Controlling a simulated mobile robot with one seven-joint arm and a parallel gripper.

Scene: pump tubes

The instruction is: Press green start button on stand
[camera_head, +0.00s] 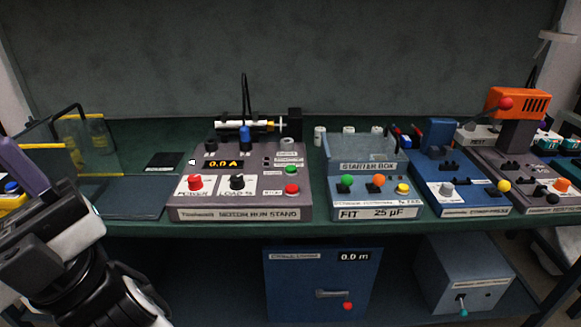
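The stand (240,212) is a grey-brown console labelled as a motor run stand, on the green bench in the middle of the head view. Its green button (291,170) sits at the upper right of its top panel, just above a red button (291,189). A red knob (195,182) and a black knob (237,182) are at its front left, below a display reading 0.0 A. My arm is at the lower left, well to the left of the stand and apart from it. My gripper's fingertips cannot be made out, so its opening is unclear.
A blue starter box (375,212) with its own green button (346,181) stands right of the stand. More blue and grey devices follow to the right. A clear yellow-edged guard (95,142) stands at the left. A blue cabinet (290,290) sits on the shelf below.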

